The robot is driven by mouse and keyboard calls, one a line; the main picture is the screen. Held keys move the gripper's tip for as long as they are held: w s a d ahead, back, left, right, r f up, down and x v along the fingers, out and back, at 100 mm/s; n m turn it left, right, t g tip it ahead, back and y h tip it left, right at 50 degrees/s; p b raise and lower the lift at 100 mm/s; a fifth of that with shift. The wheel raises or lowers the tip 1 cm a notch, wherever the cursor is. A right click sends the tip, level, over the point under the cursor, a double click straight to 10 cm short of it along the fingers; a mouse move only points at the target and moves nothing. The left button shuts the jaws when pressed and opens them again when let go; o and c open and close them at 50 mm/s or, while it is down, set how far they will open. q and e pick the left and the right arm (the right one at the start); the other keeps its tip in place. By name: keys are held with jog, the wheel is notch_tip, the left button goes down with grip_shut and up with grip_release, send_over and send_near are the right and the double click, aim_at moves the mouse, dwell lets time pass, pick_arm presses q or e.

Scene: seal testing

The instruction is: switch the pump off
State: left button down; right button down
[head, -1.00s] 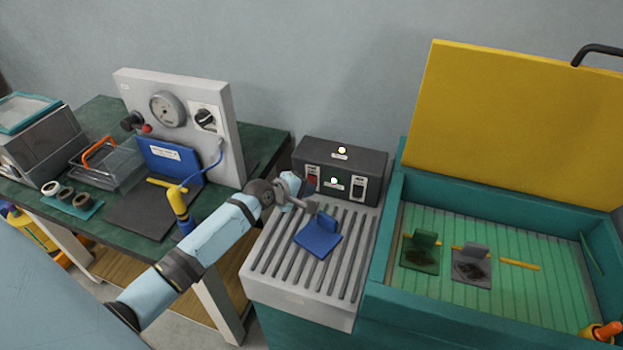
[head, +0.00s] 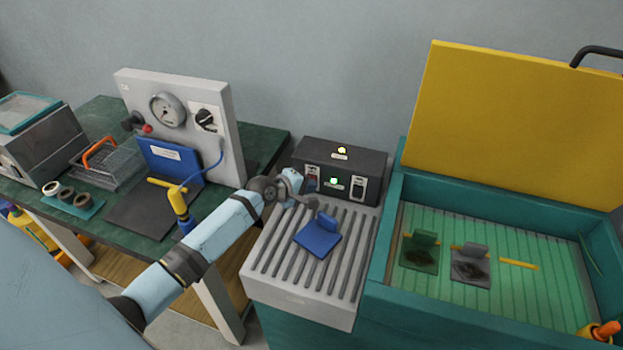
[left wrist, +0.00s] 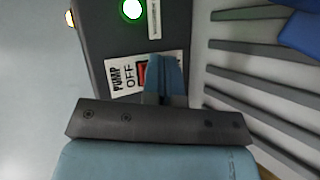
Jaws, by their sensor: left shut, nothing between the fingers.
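The dark control box (head: 345,166) stands at the back of the ribbed grey top. Its left switch (head: 312,178) has a red rocker and sits just beyond my left gripper (head: 309,197). In the left wrist view, the label (left wrist: 128,77) on the box reads PUMP OFF. The red rocker (left wrist: 142,73) shows beside the label, partly hidden by the shut fingers of my left gripper (left wrist: 157,68). The fingers are at the switch; I cannot tell whether they touch it. The green lamp (left wrist: 132,9) is lit. My right gripper is out of view.
A second switch (head: 358,188) is on the right of the box. A blue bracket (head: 318,237) lies on the ribbed top (head: 290,267), close to my gripper. The open teal tank (head: 384,237) with its yellow lid (head: 510,120) stands right. A gauge panel (head: 180,95) stands left.

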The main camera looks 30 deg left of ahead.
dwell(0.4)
pick_arm(q)
jog(key=shift+s+d+p, duration=0.15)
jog(key=shift+s+p, duration=0.25)
jog(key=shift+p, duration=0.15)
jog(key=shift+s, duration=0.25)
jog(key=shift+s+d+f+p, duration=0.1)
jog(key=shift+s+d+p, duration=0.05)
jog(key=shift+s+p, duration=0.35)
jog(key=shift+s+d+p, duration=0.15)
jog(key=shift+s+p, duration=0.25)
jog(key=shift+s, duration=0.15)
jog(key=shift+s+d+f+p, duration=0.15)
jog(key=shift+s+p, duration=0.15)
jog(key=shift+s, duration=0.4)
jog(key=shift+s+d+f+p, duration=0.15)
jog(key=shift+s+p, duration=0.15)
jog(key=shift+s, duration=0.35)
